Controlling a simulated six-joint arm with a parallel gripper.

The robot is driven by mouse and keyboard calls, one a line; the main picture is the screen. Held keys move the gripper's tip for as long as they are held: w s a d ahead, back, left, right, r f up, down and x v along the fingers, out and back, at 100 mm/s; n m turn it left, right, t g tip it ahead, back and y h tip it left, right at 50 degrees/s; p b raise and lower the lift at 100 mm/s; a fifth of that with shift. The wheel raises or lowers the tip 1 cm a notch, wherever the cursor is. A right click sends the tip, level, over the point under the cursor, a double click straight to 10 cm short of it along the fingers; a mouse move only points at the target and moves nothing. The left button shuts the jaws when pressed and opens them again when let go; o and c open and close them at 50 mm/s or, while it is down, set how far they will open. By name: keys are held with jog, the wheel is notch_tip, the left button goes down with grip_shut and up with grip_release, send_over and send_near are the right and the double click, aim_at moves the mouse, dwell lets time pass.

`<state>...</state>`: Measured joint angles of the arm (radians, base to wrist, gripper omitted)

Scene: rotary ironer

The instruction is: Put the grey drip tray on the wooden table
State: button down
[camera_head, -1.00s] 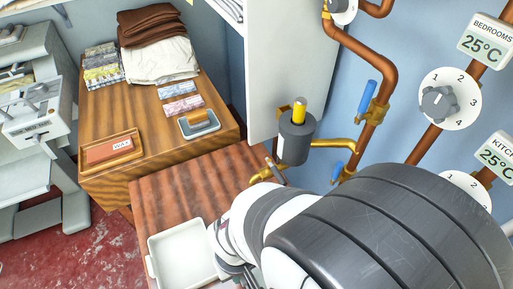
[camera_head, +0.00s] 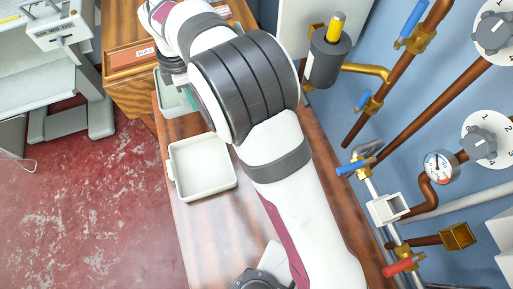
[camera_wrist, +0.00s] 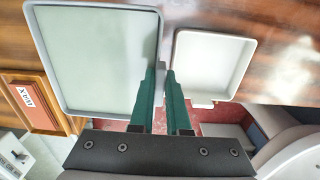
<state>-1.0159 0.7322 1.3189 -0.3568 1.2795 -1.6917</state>
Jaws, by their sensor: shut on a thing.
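The grey drip tray (camera_wrist: 95,55), shallow with a pale green-grey floor, fills the left of the wrist view. My gripper (camera_wrist: 162,72) has its two green fingers on either side of the tray's right wall and is shut on it. In the head view a part of the tray (camera_head: 172,98) shows beside my wrist; my arm hides the rest and the fingers. The tray is over the wooden table (camera_head: 197,215). I cannot tell whether its underside touches the wood.
A white square tray (camera_head: 204,168) with a tab stands on the table close to the grey tray. A box labelled WAX (camera_wrist: 38,103) lies in a wooden tray beyond. Pipes and valves (camera_head: 365,105) line the wall at right. Bare wood shows in front of the white tray.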

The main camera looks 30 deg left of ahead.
notch_tip(320, 180, down, 10)
jog(key=shift+f, duration=0.1)
jog(key=c, duration=1.2)
grip_release()
jog(key=shift+o, duration=0.2)
